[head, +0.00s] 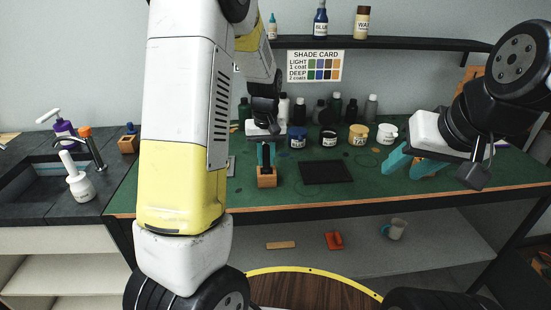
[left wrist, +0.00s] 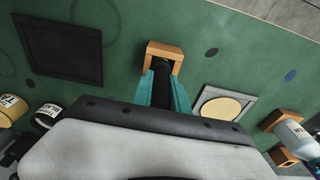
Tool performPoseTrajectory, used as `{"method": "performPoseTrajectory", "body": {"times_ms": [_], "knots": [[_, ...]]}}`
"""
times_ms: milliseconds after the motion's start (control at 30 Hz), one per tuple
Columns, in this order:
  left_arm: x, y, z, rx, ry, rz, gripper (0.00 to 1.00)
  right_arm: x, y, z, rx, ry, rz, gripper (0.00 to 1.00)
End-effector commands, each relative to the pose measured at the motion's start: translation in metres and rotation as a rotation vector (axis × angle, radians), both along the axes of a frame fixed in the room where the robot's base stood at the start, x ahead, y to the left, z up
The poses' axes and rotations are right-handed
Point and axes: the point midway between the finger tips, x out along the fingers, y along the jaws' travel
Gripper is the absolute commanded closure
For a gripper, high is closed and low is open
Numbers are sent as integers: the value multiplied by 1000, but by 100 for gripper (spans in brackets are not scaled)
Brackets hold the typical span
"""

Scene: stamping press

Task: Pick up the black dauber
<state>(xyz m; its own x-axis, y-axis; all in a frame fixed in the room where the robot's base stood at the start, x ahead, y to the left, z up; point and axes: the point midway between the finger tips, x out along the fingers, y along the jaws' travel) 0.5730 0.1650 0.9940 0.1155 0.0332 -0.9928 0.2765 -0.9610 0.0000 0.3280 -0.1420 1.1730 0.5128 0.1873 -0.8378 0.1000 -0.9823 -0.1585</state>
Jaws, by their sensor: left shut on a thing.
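The black dauber (left wrist: 161,90) stands in a small wooden block (left wrist: 178,52) in the left wrist view. My left gripper (left wrist: 163,82) is shut on the dauber, with a teal finger on either side. In the head view my left gripper (head: 266,156) points down at the wooden block (head: 267,181), and its fingers mostly hide the dauber. The dauber's lower end is inside or close against the block; I cannot tell its depth. My right gripper (head: 412,163) is open and empty above the right part of the green bench.
A dark flat pad (head: 326,171) lies right of the block. Several jars, including a blue-labelled one (head: 297,137), and bottles stand behind. A pale round-centred pad (left wrist: 221,105) lies beside the block. A shelf (head: 400,43) runs above. The bench front (head: 330,203) is mostly clear.

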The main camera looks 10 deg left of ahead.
Motion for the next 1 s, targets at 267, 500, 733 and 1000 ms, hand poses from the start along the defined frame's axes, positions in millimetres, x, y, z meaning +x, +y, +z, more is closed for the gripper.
{"method": "performPoseTrajectory", "body": {"times_ms": [267, 500, 733, 1000], "knots": [[1, 0, 9, -1, -4, 0, 100, 0, 0, 0, 0, 0, 0, 61], [1, 0, 55, -1, -7, -2, 100, 0, 0, 0, 0, 0, 0, 61], [1, 0, 91, -1, -3, 0, 100, 0, 0, 0, 0, 0, 0, 61], [0, 0, 101, 0, 0, 0, 100, 0, 0, 0, 0, 0, 0, 61]]}}
